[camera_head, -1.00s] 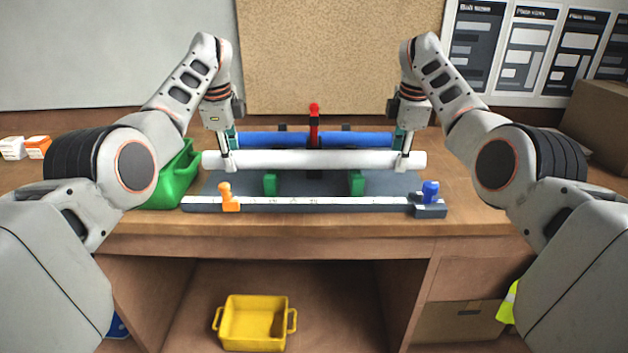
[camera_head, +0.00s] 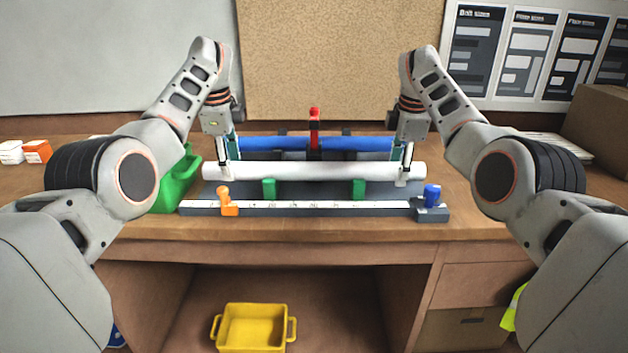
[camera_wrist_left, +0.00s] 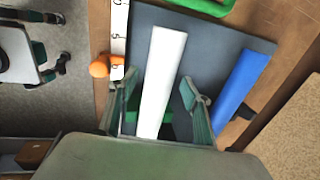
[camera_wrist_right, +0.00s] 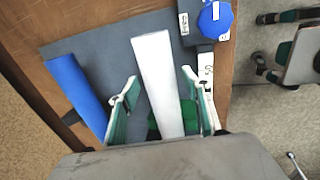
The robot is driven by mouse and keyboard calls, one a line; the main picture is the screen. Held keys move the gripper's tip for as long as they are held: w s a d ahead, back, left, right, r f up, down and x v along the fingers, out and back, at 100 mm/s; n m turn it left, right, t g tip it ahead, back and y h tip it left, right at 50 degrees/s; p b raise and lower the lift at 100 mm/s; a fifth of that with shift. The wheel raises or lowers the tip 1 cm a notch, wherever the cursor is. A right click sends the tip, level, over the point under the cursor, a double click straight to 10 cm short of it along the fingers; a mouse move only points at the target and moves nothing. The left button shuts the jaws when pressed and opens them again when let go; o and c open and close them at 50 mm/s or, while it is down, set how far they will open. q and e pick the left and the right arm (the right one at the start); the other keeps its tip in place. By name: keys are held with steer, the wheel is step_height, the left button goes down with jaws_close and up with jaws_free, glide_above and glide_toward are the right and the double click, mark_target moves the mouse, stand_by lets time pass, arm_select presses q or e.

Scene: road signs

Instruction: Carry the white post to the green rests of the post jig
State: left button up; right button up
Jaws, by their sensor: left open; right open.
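The white post (camera_head: 314,171) lies level across the post jig (camera_head: 314,189), over its two green rests (camera_head: 269,189) (camera_head: 358,190). The wrist views show green below it on both sides, so it seems to sit on the rests; the exact contact is hidden. My left gripper (camera_head: 229,158) is open at the post's left end, its fingers apart on either side of the post in the left wrist view (camera_wrist_left: 160,108). My right gripper (camera_head: 403,166) is open at the right end, its fingers likewise straddling the post in the right wrist view (camera_wrist_right: 161,100).
A blue post (camera_head: 275,143) lies behind the white one, with a red clamp (camera_head: 314,128) at its middle. An orange stop (camera_head: 228,201) and a blue knob (camera_head: 432,195) stand at the front rail. A green bin (camera_head: 176,182) is at the left. A yellow bin (camera_head: 252,328) sits below.

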steer(key=shift+s+r, duration=0.1)
steer(key=shift+r, duration=0.4)
arm_select(q)
step_height(320, 180, up, 10)
steer(key=s, duration=0.2)
arm_select(e)
step_height(320, 180, up, 11)
steer(key=s, duration=0.2)
steer(key=shift+s, duration=0.15)
steer(key=shift+f, duration=0.15)
